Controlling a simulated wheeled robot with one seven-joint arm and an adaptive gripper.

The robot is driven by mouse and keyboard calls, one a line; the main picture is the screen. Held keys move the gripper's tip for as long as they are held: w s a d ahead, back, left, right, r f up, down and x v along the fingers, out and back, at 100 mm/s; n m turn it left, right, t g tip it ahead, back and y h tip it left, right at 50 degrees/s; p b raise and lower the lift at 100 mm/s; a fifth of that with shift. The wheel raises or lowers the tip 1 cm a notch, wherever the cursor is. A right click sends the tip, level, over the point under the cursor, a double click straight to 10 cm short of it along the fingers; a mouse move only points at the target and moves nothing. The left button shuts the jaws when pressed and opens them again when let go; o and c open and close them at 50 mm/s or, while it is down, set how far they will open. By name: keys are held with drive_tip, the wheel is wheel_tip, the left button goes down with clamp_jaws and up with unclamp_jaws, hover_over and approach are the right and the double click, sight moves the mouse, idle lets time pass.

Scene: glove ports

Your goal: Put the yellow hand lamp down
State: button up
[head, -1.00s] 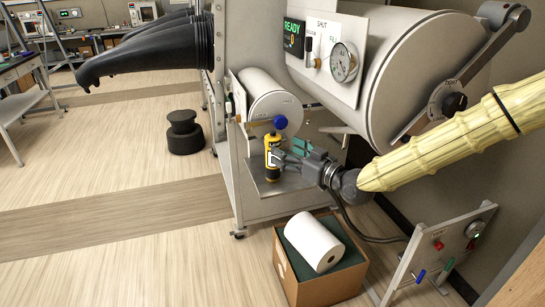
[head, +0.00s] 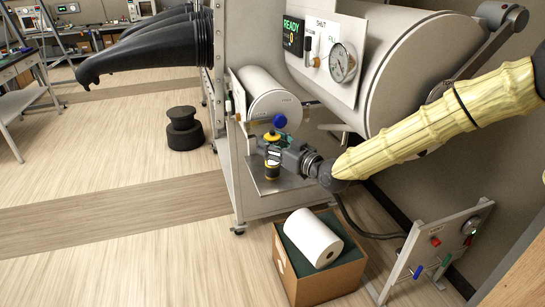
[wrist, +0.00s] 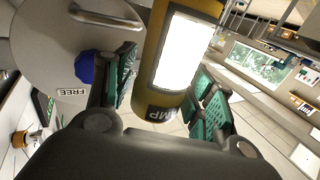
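The yellow hand lamp (head: 271,173) stands upright on the metal shelf of the glove-box stand in the head view, with its yellow top and dark base showing. In the wrist view the lamp (wrist: 178,55) lies between my two teal finger pads, its white panel facing the camera and its upper part out of frame. My gripper (head: 272,152) reaches in from the right and is around the lamp's middle. One finger is on each side, close to the body; whether both pads press on it is unclear. The lamp hides part of the fingers.
A metal shelf (head: 287,183) lies under the lamp, with a white cylinder (head: 272,97) and blue knob (head: 280,121) just above. A cardboard box (head: 330,283) with a white roll (head: 313,238) stands below. A switch panel (head: 437,246) is at right.

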drive_tip(key=c, duration=0.6)
drive_tip(key=shift+c, duration=0.7)
drive_tip(key=shift+r, duration=0.1)
